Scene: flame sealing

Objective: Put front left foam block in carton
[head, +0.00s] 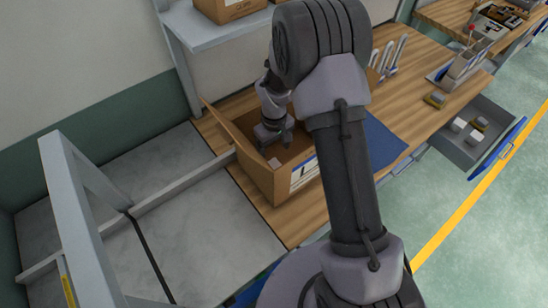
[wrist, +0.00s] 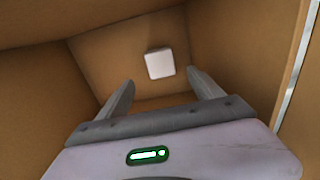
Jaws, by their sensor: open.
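An open cardboard carton (head: 259,178) stands on the wooden bench in the head view. My gripper (head: 274,143) reaches down into its opening. In the wrist view the carton's inner walls (wrist: 230,35) surround my gripper (wrist: 163,95), which is open with nothing between its fingers. A white foam block (wrist: 160,63) lies inside the carton, beyond the fingertips and apart from them. More white blocks (head: 459,125) lie in the open drawer at the right. My arm hides part of the carton and bench.
The open grey drawer (head: 466,154) with a blue front juts out at the right. A blue mat (head: 385,140) lies on the bench (head: 405,75). Tools stand in a holder behind it, and a yellow-and-dark item (head: 435,99) sits near the bench edge. A shelf (head: 225,28) hangs above the carton.

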